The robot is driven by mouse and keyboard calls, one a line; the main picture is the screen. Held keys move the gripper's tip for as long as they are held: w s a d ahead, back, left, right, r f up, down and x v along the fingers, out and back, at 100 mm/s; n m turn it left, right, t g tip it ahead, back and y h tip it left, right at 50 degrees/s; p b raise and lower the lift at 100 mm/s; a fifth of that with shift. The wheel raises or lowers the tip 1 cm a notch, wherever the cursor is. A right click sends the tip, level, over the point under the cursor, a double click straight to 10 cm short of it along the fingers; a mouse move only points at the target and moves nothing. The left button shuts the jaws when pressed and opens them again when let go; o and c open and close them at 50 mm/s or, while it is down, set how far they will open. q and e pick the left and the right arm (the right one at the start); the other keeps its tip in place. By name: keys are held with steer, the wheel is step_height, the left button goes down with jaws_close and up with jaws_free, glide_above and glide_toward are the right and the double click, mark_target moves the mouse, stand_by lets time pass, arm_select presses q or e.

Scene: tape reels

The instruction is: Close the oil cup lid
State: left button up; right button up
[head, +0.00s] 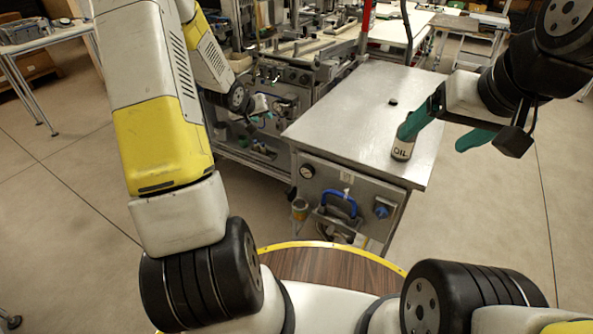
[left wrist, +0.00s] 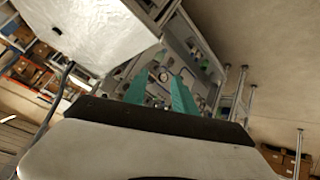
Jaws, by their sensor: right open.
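Contact is unclear. My left gripper (head: 258,106) is away at the machine front, its fingers apart and empty (left wrist: 160,76).
The metal tabletop (head: 340,110) is mostly bare. Below its front edge are a panel with a gauge (head: 307,171) and a blue handle (head: 340,200). Machinery (head: 300,60) stands behind and left of the table. Open floor lies to the right.

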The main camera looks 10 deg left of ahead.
arm_select(q)
step_height(320, 180, down, 10)
steer(key=w+n+h, duration=0.1)
steer(key=w+h, duration=0.1)
steer(key=n+t+h, duration=0.3)
steer(key=n+t, duration=0.4)
steer(key=n, duration=0.3)
glide_toward(288, 189)
steer(key=w, duration=0.2)
steer(key=x, duration=0.8)
steer(key=shift+s+d+f, duration=0.15)
steer(key=shift+d+f, duration=0.15)
steer(key=shift+d, duration=0.05)
steer(key=shift+c, duration=0.2)
jaws_close()
